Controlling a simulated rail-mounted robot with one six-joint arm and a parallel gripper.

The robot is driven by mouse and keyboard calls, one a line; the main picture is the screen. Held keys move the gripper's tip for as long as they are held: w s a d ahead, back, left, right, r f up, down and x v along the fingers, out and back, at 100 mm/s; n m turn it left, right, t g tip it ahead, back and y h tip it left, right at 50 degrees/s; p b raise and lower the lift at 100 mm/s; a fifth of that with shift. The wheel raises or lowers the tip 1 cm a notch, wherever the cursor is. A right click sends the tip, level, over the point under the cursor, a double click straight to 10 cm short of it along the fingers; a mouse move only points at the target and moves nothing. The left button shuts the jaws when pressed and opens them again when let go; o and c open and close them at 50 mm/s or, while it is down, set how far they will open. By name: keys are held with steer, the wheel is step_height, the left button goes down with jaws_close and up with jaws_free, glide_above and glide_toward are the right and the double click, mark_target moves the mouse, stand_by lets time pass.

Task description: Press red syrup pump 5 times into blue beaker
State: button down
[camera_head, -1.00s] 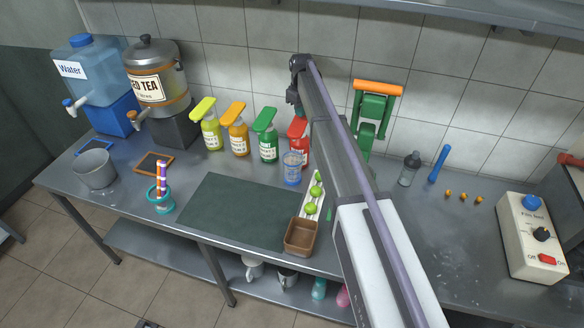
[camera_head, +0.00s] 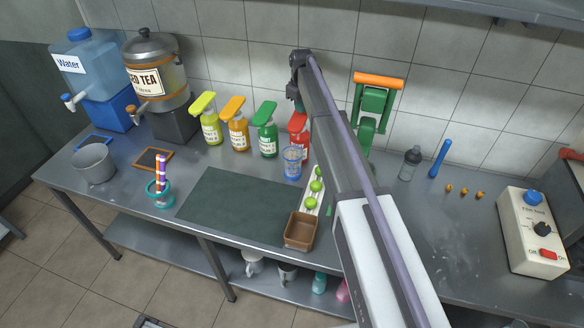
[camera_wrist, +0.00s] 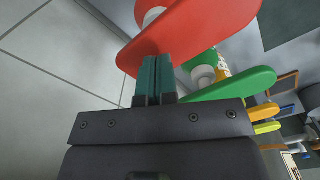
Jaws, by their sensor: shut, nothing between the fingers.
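The red syrup pump (camera_head: 299,124) stands near the back wall, right of the green pump, partly hidden behind my arm. The blue beaker (camera_head: 292,164) stands in front of it, upright, close to the bottle. My gripper (camera_head: 297,98) is above the red pump in the head view. In the wrist view my gripper (camera_wrist: 155,62) is shut with nothing between its teal fingers. Its fingertips are right at the red pump head (camera_wrist: 195,28), and they appear to touch it. Whether the pump head is pushed down, I cannot tell. The beaker is not seen in the wrist view.
Green (camera_head: 265,139), orange (camera_head: 237,130) and yellow (camera_head: 209,123) pump bottles stand in a row to the left. A green press (camera_head: 372,105) stands right of my arm. A tray of limes (camera_head: 314,187) and a brown box (camera_head: 300,229) lie in front.

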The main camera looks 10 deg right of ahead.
mark_target(300, 115)
steer(key=shift+f+b, duration=1.95)
steer(key=shift+f, duration=0.05)
steer(key=shift+r, duration=0.15)
step_height(300, 115, up, 5)
steer(key=p, duration=0.5)
steer(key=shift+f, duration=0.2)
